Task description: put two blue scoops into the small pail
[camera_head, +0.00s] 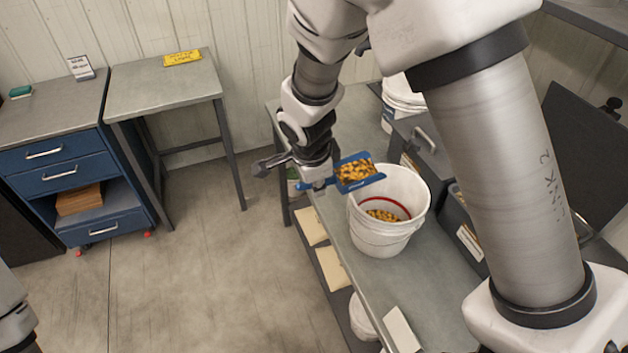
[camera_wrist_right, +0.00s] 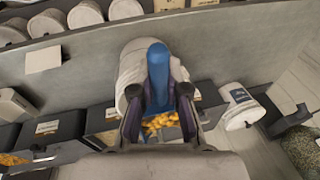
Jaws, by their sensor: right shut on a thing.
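My right gripper (camera_head: 318,182) is shut on the handle of a blue scoop (camera_head: 372,181). The scoop is filled with yellow-brown kernels (camera_head: 355,172) and is roughly level above the left part of a white pail's (camera_head: 385,240) open top. The pail stands upright on the grey bench, with a red line inside and some kernels (camera_head: 383,215) in it. In the right wrist view the scoop's blue handle (camera_wrist_right: 158,70) stands between the fingers (camera_wrist_right: 160,105), with kernels (camera_wrist_right: 160,122) behind it; the pail (camera_wrist_right: 132,68) is partly hidden. My left gripper is not in view.
Another white bucket (camera_head: 403,92) stands behind on the bench. Dark grey bins (camera_head: 425,140) line the bench's right side, close to the pail. A blue drawer cabinet (camera_head: 65,180) and a small table (camera_head: 165,85) stand left, across open floor.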

